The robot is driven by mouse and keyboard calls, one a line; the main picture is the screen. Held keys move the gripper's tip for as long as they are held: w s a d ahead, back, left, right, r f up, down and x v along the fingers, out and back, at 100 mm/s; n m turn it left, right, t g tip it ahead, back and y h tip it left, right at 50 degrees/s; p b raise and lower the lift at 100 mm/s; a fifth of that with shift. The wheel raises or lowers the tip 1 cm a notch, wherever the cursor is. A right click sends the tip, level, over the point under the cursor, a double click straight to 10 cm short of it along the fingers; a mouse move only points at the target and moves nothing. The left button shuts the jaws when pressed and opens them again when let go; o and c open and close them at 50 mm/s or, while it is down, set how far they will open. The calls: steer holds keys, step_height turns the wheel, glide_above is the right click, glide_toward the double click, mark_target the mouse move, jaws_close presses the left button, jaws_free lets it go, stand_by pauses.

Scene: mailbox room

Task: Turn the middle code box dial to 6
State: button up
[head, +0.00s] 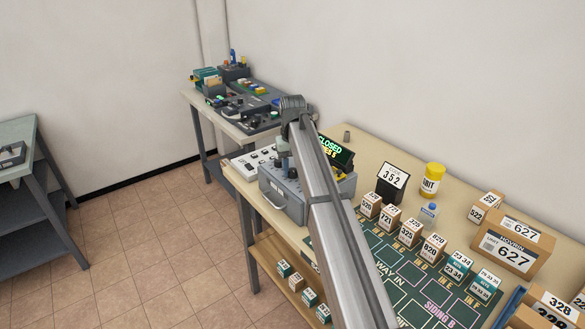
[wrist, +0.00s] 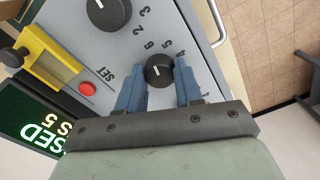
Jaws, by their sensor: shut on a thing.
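The grey code box (head: 270,188) stands at the near left end of the long table, partly hidden behind my arm. In the wrist view, the box face (wrist: 210,75) carries black round dials with printed digits around them. My gripper (wrist: 160,70) has its two blue fingers closed on the sides of one black dial (wrist: 159,76). A short white mark on this dial points toward the left of the picture. A second dial (wrist: 108,14) sits at the upper left, free of my fingers. The wrist view alone does not show whether the held dial is the middle one.
A red button (wrist: 87,88) beside SET lettering and a yellow part (wrist: 45,55) sit on the box. A lit sign (head: 334,152) reads CLOSED with a 5 below. Numbered blocks and a yellow jar (head: 432,178) stand farther right on the table.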

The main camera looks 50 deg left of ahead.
mark_target(293, 170)
steer(key=o, duration=1)
steer(key=shift+o, duration=0.2)
step_height(293, 170, up, 14)
steer(key=shift+f, duration=0.1)
stand_by(0.3)
